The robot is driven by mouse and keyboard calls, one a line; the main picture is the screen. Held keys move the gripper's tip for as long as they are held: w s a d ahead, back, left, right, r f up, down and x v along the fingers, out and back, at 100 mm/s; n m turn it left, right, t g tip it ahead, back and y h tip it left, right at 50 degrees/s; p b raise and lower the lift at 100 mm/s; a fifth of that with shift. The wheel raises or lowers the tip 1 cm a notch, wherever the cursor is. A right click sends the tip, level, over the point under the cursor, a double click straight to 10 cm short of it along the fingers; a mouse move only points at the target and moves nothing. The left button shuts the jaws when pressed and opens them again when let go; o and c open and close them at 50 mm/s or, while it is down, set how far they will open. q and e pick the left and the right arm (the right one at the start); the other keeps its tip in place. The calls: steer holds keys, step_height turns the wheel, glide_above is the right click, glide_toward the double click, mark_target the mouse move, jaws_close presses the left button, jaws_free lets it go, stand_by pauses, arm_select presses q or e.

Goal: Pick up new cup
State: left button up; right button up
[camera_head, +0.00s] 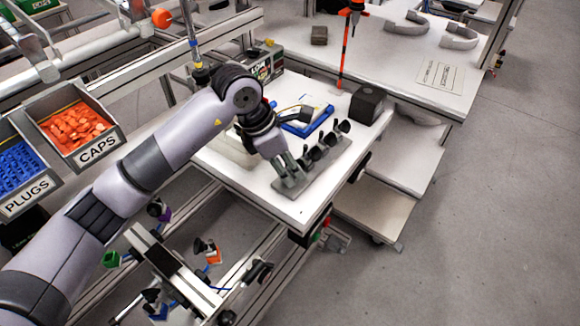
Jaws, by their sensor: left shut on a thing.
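A grey rack (318,173) lies on the white table near its front corner. Several small black cups (331,139) stand in a row along it. My left gripper (291,178) points down at the near left end of the rack. Its fingers are closed on a small dark cup (304,162), which they mostly hide. I cannot tell whether this cup is clear of the rack. My right gripper is not in view.
A blue tray (306,121) and a black box (367,104) stand behind the rack. An orange-and-black tool (346,45) hangs above the table. Bins of orange caps (76,128) and blue plugs (17,165) are at the left. Floor is clear at right.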

arm_select(q)
step_height(320, 180, up, 18)
steer(key=b, duration=0.3)
steer(key=shift+r+b, duration=0.2)
steer(key=shift+b, duration=0.15)
steer(key=shift+c, duration=0.7)
steer(key=shift+t, duration=0.5)
steer(key=f+p, duration=0.3)
steer(key=f, duration=0.1)
steer(key=f+p, duration=0.3)
steer(key=f, duration=0.2)
steer(key=f+p, duration=0.4)
steer(key=shift+s+f, duration=0.15)
steer(key=shift+s, duration=0.15)
steer(key=shift+f, duration=0.2)
steer(key=shift+f+b, duration=0.15)
steer(key=shift+b, duration=0.45)
steer(key=shift+f+b, duration=2.15)
